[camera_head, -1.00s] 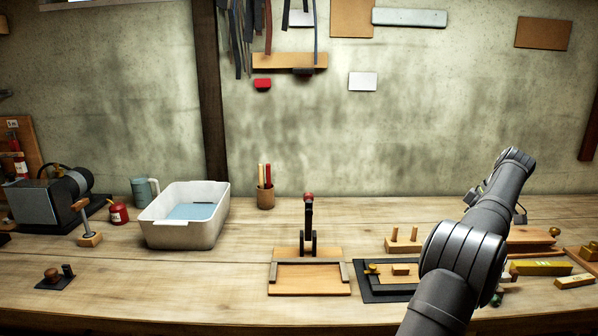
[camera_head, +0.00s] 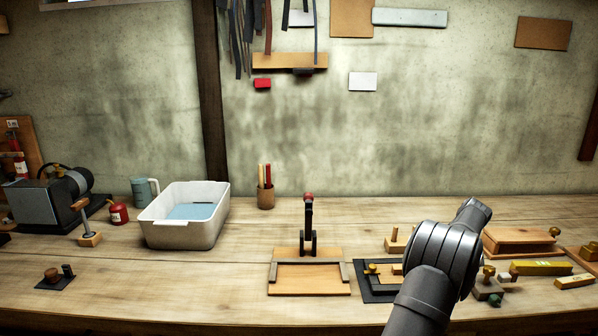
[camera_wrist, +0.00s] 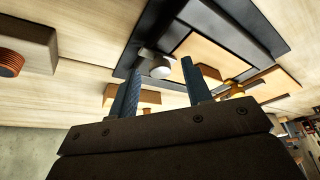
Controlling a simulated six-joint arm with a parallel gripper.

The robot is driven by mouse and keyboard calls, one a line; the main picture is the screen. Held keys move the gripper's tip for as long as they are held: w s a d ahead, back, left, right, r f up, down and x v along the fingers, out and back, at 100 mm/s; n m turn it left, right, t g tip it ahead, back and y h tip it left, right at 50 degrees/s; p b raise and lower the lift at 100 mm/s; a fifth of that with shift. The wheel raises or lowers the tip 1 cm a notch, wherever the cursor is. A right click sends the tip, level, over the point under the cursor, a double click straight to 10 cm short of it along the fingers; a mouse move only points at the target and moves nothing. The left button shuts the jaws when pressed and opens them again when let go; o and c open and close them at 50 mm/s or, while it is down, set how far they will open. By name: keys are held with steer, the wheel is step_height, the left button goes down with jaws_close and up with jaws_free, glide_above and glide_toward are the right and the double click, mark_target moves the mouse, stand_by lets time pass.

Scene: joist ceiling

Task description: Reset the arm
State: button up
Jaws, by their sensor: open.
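My arm (camera_head: 440,258) rises from the bottom edge at the right of the head view. Its jointed links cover part of the bench there, and my gripper is hidden in that view. In the wrist view my gripper (camera_wrist: 163,70) shows two dark ribbed fingers standing apart. A small pale rounded piece shows between the fingertips, but nothing is clamped. Beyond the fingers is a dark-framed board (camera_wrist: 225,60) with a wooden panel; whether the fingers touch it I cannot tell.
A wooden fixture with an upright lever (camera_head: 309,284) stands left of my arm. A dark tray (camera_head: 370,294) lies partly behind the arm. A white tub (camera_head: 180,235) stands further left. Brass-knobbed blocks (camera_head: 488,288) and a wooden board (camera_head: 520,243) lie right. The front left-centre bench is clear.

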steer(key=shift+m+t, duration=0.3)
steer(key=shift+m, duration=0.2)
steer(key=shift+s+a+m, duration=0.1)
steer(key=shift+m, duration=0.3)
steer(key=m+h, duration=0.1)
steer(key=m, duration=0.1)
steer(key=m+h, duration=0.1)
steer(key=m, duration=0.1)
steer(key=m+t, duration=0.1)
steer(key=m, duration=0.1)
steer(key=shift+a+h, duration=0.25)
steer(key=shift+h, duration=0.15)
steer(key=m, duration=0.2)
steer(key=m+h, duration=0.1)
steer(key=m, duration=0.1)
steer(key=shift+a+h, duration=0.15)
steer(key=shift+h, duration=0.15)
steer(key=shift+a+m+g+h, duration=0.1)
steer(key=shift+m+g+h, duration=0.25)
steer(key=shift+m, duration=0.9)
steer(key=shift+a+m+g+h, duration=0.15)
steer(key=shift+m+h, duration=0.3)
steer(key=shift+m, duration=0.8)
steer(key=shift+d, duration=0.1)
